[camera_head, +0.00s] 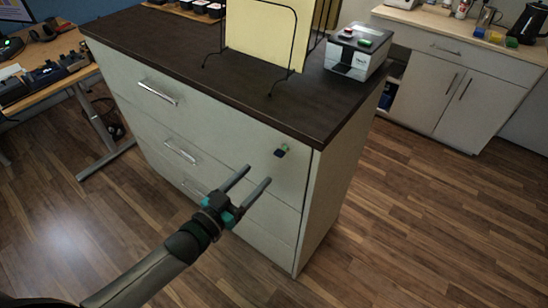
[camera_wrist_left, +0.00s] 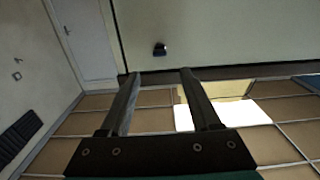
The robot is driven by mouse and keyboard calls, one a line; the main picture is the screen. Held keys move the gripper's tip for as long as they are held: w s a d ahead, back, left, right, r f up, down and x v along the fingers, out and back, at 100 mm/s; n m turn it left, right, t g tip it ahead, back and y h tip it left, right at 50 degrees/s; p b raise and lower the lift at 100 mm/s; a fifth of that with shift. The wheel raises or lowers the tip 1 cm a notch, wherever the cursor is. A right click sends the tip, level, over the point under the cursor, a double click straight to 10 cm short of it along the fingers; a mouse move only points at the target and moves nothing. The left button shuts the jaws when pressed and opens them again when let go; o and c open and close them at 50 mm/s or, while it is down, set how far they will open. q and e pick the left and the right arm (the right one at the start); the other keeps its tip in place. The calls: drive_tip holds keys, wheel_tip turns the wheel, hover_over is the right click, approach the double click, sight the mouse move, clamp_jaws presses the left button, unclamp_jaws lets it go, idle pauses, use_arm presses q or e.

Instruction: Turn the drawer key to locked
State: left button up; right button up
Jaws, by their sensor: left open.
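The drawer key (camera_head: 281,151) is a small dark piece on the right part of the cream top drawer front (camera_head: 225,125), just under the dark cabinet top. In the left wrist view the key (camera_wrist_left: 160,49) is a small dark block on the pale front, beyond the fingertips and roughly centred between them. My left gripper (camera_head: 258,175) is open and empty, in front of the drawer and apart from the key, below and left of it in the head view. Its two fingers (camera_wrist_left: 159,75) also show in the wrist view. The key's exact turn is too small to tell.
The cabinet top (camera_head: 190,60) carries a wire rack with a yellow folder (camera_head: 262,35) and a white device (camera_head: 355,50) at its right end. Drawer handles (camera_head: 157,93) stick out on the left. Wooden floor (camera_head: 400,210) is free to the right.

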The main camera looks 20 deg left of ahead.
sight(277, 155)
use_arm(q)
drive_tip(key=x, duration=0.8)
drive_tip(key=shift+w+d+b, duration=0.1)
drive_tip(key=shift+w+b, duration=0.15)
drive_tip(key=shift+b, duration=0.1)
clamp_jaws()
